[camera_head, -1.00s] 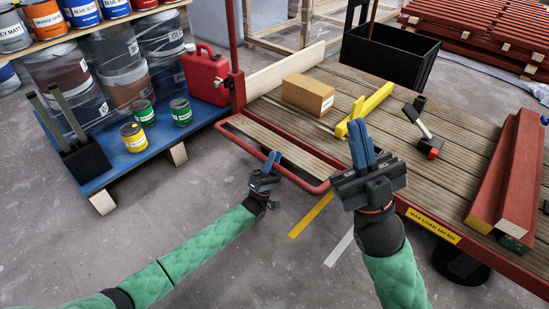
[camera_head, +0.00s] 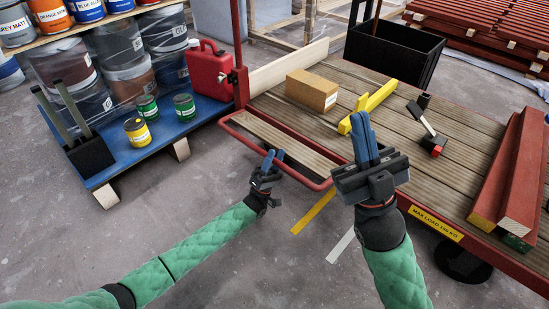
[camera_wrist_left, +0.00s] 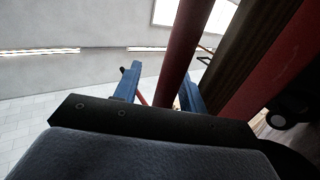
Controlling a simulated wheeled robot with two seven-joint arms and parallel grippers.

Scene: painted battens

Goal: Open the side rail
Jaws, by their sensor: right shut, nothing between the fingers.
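The side rail (camera_head: 306,182) is a red tube loop around a pale wooden board (camera_head: 285,138). It sits along the cart's left side, beside the plank deck. My left gripper (camera_head: 274,156) is at the rail's outer bar. In the left wrist view its blue fingers (camera_wrist_left: 160,90) are apart, with a red tube (camera_wrist_left: 183,50) passing between them. A gap shows between the left finger and the tube; contact on the other side is unclear. My right gripper (camera_head: 362,115) is shut and empty, upright in front of the cart's near edge.
A blue pallet (camera_head: 115,170) with paint tins and a red jerrycan (camera_head: 210,70) stands left. The floor between is clear.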

